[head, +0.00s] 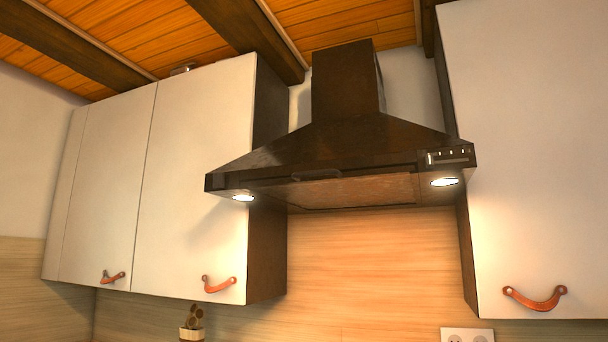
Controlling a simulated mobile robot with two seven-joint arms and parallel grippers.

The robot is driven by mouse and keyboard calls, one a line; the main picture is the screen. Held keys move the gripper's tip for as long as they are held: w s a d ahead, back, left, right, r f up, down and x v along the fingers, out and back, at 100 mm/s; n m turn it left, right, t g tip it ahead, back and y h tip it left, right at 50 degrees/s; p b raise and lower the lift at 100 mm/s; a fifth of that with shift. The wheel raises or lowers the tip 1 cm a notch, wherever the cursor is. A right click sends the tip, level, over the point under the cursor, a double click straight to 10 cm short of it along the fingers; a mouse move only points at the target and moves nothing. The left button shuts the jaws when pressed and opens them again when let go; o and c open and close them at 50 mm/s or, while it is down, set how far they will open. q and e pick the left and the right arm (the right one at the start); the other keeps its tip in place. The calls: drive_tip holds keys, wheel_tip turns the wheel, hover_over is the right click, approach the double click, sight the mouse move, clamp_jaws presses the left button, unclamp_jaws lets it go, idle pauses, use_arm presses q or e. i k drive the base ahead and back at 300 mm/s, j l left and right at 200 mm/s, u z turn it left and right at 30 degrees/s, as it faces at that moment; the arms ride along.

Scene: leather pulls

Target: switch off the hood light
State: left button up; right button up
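The dark brown range hood (330,150) hangs between white wall cabinets, with its chimney rising toward the wooden ceiling. Two round lamps under it are lit: the left lamp (243,198) and the right lamp (444,182). A small control panel (450,157) with several light marks or buttons sits at the right end of the front edge. Which control belongs to the light is too small to tell. Neither of my grippers shows in the head view.
White cabinets with leather pulls flank the hood, on the left (195,180) and right (540,160). A utensil holder (191,333) stands at the bottom left. A wall socket (467,335) shows at the bottom right. The space below the hood is clear.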

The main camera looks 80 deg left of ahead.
sight(218, 179)
drive_tip(key=u, duration=2.25)
